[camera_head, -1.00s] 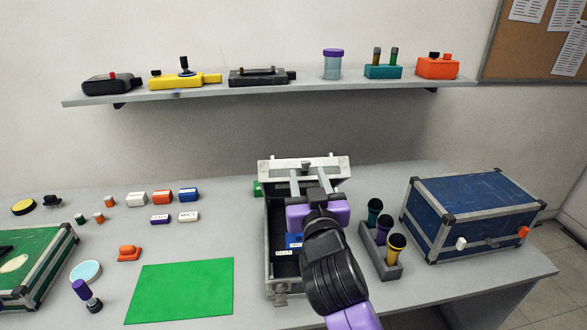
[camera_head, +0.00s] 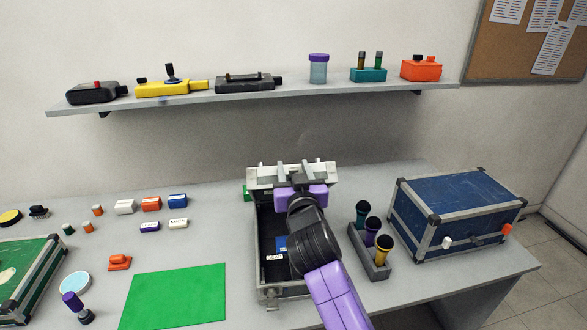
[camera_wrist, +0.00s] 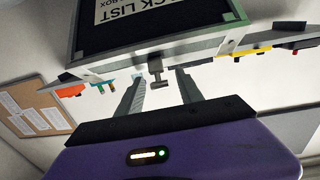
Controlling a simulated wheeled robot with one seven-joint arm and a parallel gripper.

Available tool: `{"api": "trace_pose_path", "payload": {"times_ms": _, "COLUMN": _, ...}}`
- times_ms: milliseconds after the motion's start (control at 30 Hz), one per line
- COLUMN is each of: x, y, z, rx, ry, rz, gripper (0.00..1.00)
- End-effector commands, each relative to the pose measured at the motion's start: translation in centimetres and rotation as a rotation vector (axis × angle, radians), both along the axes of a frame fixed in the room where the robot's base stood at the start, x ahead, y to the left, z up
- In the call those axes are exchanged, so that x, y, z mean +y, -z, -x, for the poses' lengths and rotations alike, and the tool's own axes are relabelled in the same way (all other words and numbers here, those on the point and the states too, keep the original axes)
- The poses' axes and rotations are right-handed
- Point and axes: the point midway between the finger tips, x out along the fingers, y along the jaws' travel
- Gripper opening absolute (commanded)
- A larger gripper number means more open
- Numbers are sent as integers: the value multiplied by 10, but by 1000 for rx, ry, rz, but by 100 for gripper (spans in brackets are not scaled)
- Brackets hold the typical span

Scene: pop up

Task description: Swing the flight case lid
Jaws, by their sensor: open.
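The grey flight case (camera_head: 257,245) stands open in the middle of the table, with a dark interior and a label inside. Its lid (camera_head: 258,177) stands raised at the back, seen nearly edge-on. In the wrist view the lid (camera_wrist: 92,62) shows a dark inner face with a printed list and a metal latch (camera_wrist: 156,72) at its edge. My gripper (camera_head: 298,170) is at the raised lid. Its two fingers (camera_wrist: 158,88) are apart, with the latch between their tips in the picture. I cannot tell whether they touch it. My arm hides part of the case's right side.
A grey holder (camera_head: 372,262) with several microphones stands close right of the case, and a closed blue case (camera_head: 455,208) further right. A green mat (camera_head: 175,297) lies at the left front. A shelf (camera_head: 290,92) with several devices hangs behind the lid.

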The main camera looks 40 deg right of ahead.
Motion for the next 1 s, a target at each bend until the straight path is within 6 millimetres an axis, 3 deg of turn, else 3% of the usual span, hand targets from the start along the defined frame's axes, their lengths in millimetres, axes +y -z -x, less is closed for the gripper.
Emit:
{"api": "trace_pose_path", "payload": {"times_ms": 67, "x": 0, "y": 0, "z": 0, "rx": 0, "ry": 0, "rz": 0, "gripper": 42}}
{"api": "trace_pose_path", "payload": {"times_ms": 200, "x": 0, "y": 0, "z": 0, "rx": 0, "ry": 0, "rz": 0, "gripper": 14}}
{"api": "trace_pose_path", "payload": {"times_ms": 300, "x": 0, "y": 0, "z": 0, "rx": 0, "ry": 0, "rz": 0, "gripper": 0}}
{"api": "trace_pose_path", "payload": {"times_ms": 1000, "x": 0, "y": 0, "z": 0, "rx": 0, "ry": 0, "rz": 0, "gripper": 0}}
